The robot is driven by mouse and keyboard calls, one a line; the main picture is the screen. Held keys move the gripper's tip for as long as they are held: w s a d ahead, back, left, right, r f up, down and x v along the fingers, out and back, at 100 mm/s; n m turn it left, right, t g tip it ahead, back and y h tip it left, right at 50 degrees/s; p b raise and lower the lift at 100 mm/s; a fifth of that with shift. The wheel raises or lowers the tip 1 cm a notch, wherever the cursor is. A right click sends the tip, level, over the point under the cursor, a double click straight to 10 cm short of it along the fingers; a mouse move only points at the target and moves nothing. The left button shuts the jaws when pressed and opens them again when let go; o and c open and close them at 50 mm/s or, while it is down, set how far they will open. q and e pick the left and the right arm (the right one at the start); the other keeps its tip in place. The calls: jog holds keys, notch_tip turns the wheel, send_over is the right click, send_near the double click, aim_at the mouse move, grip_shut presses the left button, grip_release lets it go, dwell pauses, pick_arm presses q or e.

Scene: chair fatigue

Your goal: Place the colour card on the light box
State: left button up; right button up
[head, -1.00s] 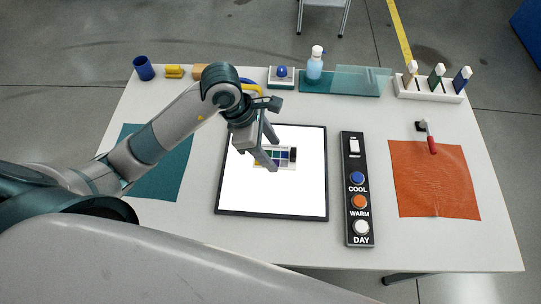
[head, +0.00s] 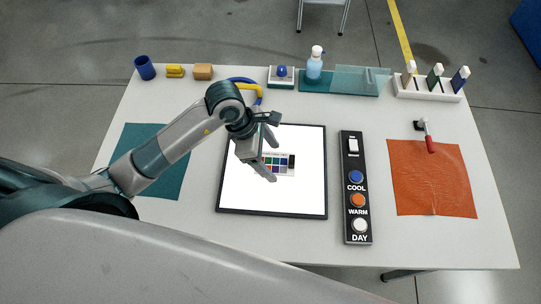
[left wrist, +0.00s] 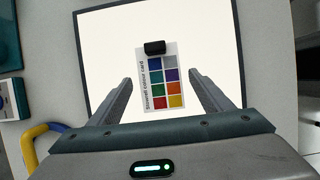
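The colour card (head: 280,163) lies on the lit white face of the light box (head: 245,190), with a black tab at its right end in the head view. In the left wrist view the card (left wrist: 160,82) shows several coloured squares, and the black tab is at its top. My left gripper (head: 272,157) is over the light box beside the card. In the left wrist view its fingers (left wrist: 160,95) are spread wide, one on each side of the card and apart from it. The card's left end is partly hidden by the gripper in the head view. My right gripper is not in view.
A black control panel (head: 353,175) with COOL, WARM and DAY buttons stands right of the light box. An orange cloth (head: 430,180) lies further right, a teal mat (head: 165,180) at left. A spray bottle (head: 314,65) and several small items line the back edge.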

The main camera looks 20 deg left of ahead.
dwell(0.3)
pick_arm(q)
jog(key=shift+r, duration=0.15)
jog(key=shift+a+r, duration=0.1)
jog(key=shift+r, duration=0.1)
jog(key=b+v, duration=0.3)
jog(key=v, duration=0.8)
jog(key=shift+r, duration=0.3)
jog(key=shift+s, duration=0.1)
